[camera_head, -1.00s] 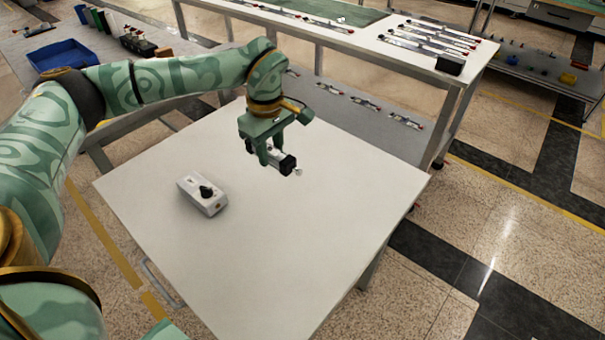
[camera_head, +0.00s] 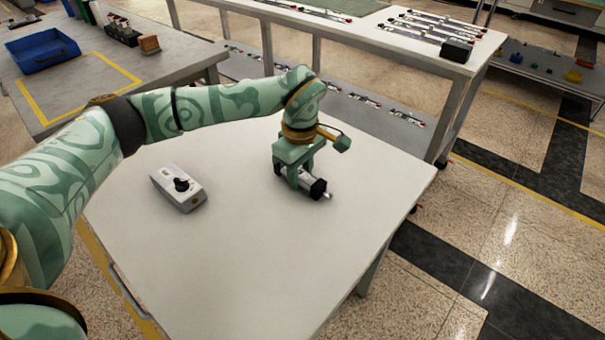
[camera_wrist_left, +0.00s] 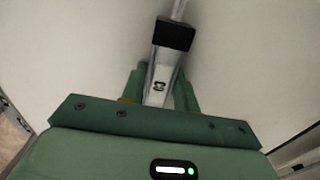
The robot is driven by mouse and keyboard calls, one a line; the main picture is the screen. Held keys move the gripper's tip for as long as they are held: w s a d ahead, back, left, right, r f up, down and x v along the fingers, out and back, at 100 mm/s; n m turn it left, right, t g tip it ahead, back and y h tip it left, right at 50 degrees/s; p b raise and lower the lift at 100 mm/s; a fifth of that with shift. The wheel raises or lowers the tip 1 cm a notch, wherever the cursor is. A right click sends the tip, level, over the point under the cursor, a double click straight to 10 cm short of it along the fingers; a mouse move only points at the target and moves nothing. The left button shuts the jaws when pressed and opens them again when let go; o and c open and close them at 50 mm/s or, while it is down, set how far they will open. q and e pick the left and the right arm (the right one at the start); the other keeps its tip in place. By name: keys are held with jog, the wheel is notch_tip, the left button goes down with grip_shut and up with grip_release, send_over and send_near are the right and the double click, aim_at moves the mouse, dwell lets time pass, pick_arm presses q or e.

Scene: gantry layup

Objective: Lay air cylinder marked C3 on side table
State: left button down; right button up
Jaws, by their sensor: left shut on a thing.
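The air cylinder (camera_head: 313,186) has a silver body, a black end cap and a thin rod. In the left wrist view its body (camera_wrist_left: 159,84) shows a dark mark that reads like C3, turned sideways. My left gripper (camera_head: 296,180) is shut on the cylinder's body, with a green finger on each side. The cylinder is low over the white side table (camera_head: 235,255), toward its far right part. I cannot tell whether it touches the top. My right gripper is in neither view.
A white box with a black knob (camera_head: 178,188) sits on the table's left part. A workbench with several cylinders (camera_head: 430,32) stands behind. A blue bin (camera_head: 43,50) is on the grey table at the left. The table's front and middle are clear.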

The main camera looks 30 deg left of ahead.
aim_at(300, 173)
pick_arm(q)
jog(key=c, duration=1)
grip_release()
jog(key=shift+c, duration=0.2)
jog(key=shift+r, duration=0.45)
notch_tip(300, 173, up, 11)
jog(key=p, duration=0.6)
jog(key=shift+r, duration=0.15)
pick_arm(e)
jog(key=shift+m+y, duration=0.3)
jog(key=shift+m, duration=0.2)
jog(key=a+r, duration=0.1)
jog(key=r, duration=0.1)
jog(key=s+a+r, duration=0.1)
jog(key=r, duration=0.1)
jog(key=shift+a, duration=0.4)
